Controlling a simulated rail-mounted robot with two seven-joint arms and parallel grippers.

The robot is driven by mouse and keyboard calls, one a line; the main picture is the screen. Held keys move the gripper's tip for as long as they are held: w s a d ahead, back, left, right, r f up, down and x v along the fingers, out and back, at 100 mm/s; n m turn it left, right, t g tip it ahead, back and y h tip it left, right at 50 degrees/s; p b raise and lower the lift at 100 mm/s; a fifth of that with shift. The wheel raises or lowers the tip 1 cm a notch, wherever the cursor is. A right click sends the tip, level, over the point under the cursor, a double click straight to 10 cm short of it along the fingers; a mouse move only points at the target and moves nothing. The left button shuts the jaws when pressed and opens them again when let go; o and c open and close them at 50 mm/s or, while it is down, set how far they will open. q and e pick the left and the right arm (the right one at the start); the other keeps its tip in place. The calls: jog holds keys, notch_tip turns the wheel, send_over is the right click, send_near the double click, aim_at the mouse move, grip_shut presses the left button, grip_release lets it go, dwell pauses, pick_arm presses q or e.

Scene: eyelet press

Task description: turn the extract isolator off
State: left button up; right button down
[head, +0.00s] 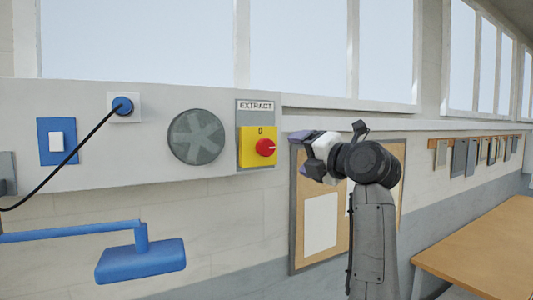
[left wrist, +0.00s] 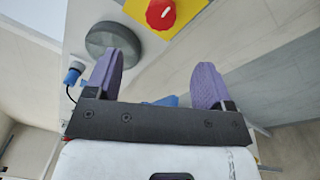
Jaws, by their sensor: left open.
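The extract isolator is a yellow box (head: 247,150) with a red knob (head: 265,147), below a plate marked EXTRACT (head: 256,106). The knob points out from the wall; its exact turn angle is too small to tell. My left gripper (head: 306,152) is open and empty, a short way right of the knob and apart from it. In the left wrist view the red knob (left wrist: 161,14) and the yellow box (left wrist: 183,32) are at the top, beyond the two purple fingertips (left wrist: 163,70). The box is partly cut off there. My right gripper is not in view.
Left of the isolator are a round grey vent (head: 196,137), a blue plug with black cable (head: 122,106) and a blue-framed switch (head: 57,141). A blue lamp arm (head: 140,258) juts out below. A pinboard (head: 320,222) hangs behind my arm; a wooden table (head: 490,250) stands right.

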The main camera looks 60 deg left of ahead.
aim_at(269, 148)
pick_arm(q)
jog(key=a+p, duration=0.1)
jog(key=a, duration=0.3)
jog(key=a+p, duration=0.1)
jog(key=a, duration=0.3)
jog(key=s+a+p, duration=0.1)
jog(key=a+p, duration=0.1)
jog(key=a, duration=0.2)
jog(key=shift+a+r, duration=0.1)
jog(key=shift+r, duration=0.05)
jog(key=shift+a, duration=0.75)
jog(key=c, duration=0.9)
